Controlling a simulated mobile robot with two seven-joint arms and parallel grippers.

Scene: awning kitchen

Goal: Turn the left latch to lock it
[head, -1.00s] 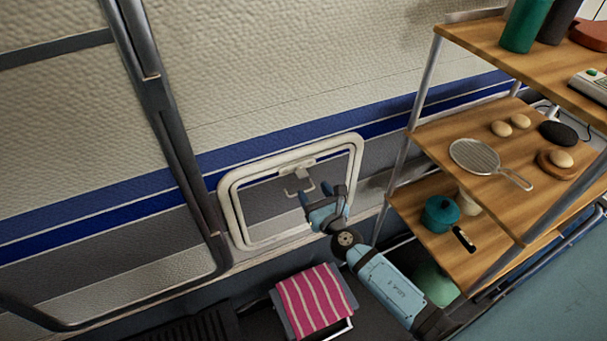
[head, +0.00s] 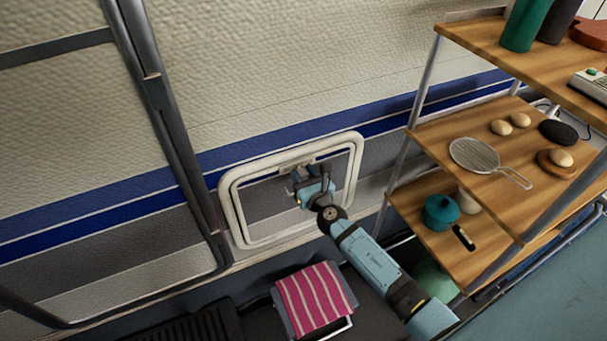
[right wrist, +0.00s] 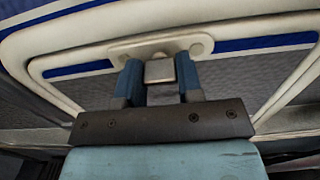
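A white-framed hatch (head: 228,205) is set in the caravan wall. A pale latch (right wrist: 159,71) sits on its mount at the top middle of the hatch frame, and only this one latch shows. My right gripper (head: 305,172) is at the latch, its fingers pointing up toward the wall. In the right wrist view my right gripper (right wrist: 159,82) is open, with one blue finger on each side of the latch. I cannot tell whether the fingers touch it. In the head view the gripper hides most of the latch. My left gripper is not in view.
A wooden shelf rack (head: 490,192) with a pan, pot and other items stands close to the right of my arm. A striped towel (head: 313,300) hangs below the hatch. A dark metal frame (head: 165,130) runs down the wall at left.

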